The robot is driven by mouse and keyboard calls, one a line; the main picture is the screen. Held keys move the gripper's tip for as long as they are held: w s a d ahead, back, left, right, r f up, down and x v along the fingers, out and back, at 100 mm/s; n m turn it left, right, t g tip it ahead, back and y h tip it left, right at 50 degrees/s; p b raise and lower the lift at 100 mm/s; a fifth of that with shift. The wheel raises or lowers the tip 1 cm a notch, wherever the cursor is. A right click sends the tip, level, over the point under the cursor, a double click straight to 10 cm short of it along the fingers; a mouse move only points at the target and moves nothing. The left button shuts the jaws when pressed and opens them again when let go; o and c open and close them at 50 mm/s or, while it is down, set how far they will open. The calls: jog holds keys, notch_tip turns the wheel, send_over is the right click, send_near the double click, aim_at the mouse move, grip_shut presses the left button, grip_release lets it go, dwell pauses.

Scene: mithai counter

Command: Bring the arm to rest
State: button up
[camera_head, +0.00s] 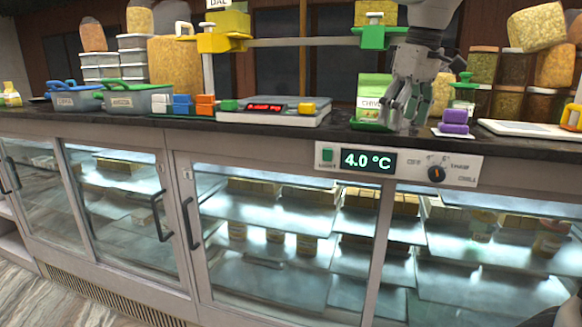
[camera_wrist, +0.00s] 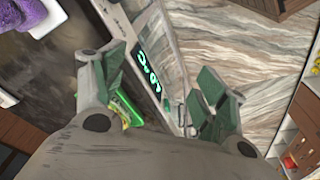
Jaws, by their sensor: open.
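My gripper (camera_head: 408,108) hangs down from my arm at the right of the counter in the head view, low over the dark counter top (camera_head: 340,121). In the wrist view my gripper (camera_wrist: 160,85) has its two green-padded fingers spread apart, with nothing between them. Below and between the fingers, the wrist view shows the counter's front edge, the green-lit display (camera_wrist: 149,72) and the floor (camera_wrist: 220,40).
Purple blocks (camera_head: 454,122) sit just right of the gripper. A scale (camera_head: 272,110) with a red display stands to the left. The glass-fronted chilled case (camera_head: 290,240) is below.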

jog(key=s+d+f+m+t, duration=0.1)
jog(key=s+d+f+m, duration=0.2)
jog(key=s+d+f, duration=0.3)
jog(key=s+d+f+m+t, duration=0.1)
jog(key=s+d+f+m, duration=0.2)
jog(key=s+d+f, duration=0.4)
jog(key=s+f, duration=0.1)
jog(key=s, duration=0.5)
jog(key=shift+s+m+h, duration=0.3)
jog(key=shift+s+h, duration=0.05)
jog(key=shift+h, duration=0.05)
